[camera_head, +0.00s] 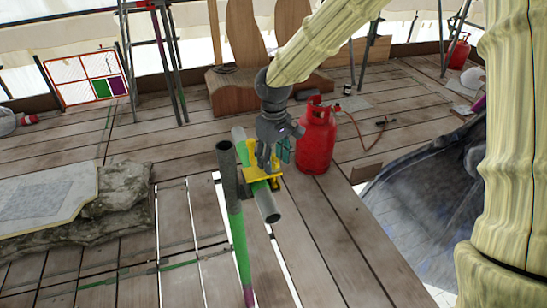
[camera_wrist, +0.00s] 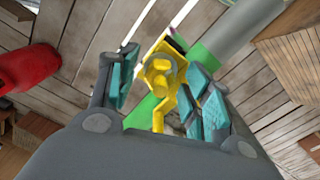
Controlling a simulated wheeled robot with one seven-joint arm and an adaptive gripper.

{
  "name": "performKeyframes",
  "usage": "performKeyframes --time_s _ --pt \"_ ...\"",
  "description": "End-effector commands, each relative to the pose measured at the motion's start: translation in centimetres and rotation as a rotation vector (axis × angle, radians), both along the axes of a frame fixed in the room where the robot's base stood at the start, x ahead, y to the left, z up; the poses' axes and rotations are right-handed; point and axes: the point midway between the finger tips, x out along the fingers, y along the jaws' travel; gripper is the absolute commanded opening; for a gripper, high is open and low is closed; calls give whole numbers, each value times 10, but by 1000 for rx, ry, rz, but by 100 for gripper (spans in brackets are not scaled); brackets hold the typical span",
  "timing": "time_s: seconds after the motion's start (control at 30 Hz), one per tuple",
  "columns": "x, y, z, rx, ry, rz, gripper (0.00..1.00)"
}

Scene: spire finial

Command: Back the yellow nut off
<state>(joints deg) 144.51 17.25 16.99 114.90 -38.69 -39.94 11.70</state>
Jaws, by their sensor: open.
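The yellow nut (camera_wrist: 160,75) shows in the wrist view on a yellow clamp piece, over a grey and green tube (camera_wrist: 218,42). My gripper (camera_wrist: 166,68) is open, with one teal-padded finger on each side of the nut. I see a gap on the left side; whether the right pads touch the yellow part I cannot tell. In the head view my gripper (camera_head: 267,162) points down at the yellow clamp (camera_head: 262,177) on the slanted tube (camera_head: 268,207). The nut itself is hidden there behind my gripper.
A grey and green pole (camera_head: 235,205) rises just left of the clamp. A red gas bottle (camera_head: 316,140) stands close on the right. A stone block (camera_head: 125,190) lies at the left. Plank flooring has open gaps below, and a dark sheet (camera_head: 425,190) hangs at the right.

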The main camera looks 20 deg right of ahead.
Motion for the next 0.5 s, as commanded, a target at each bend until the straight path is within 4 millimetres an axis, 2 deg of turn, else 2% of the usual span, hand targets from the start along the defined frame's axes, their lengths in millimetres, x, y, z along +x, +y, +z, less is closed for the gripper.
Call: performKeyframes --time_s 0.37,0.5 --pt "0 0 -4 0 -1 0 48" --pt "0 0 -4 0 -1 0 22"
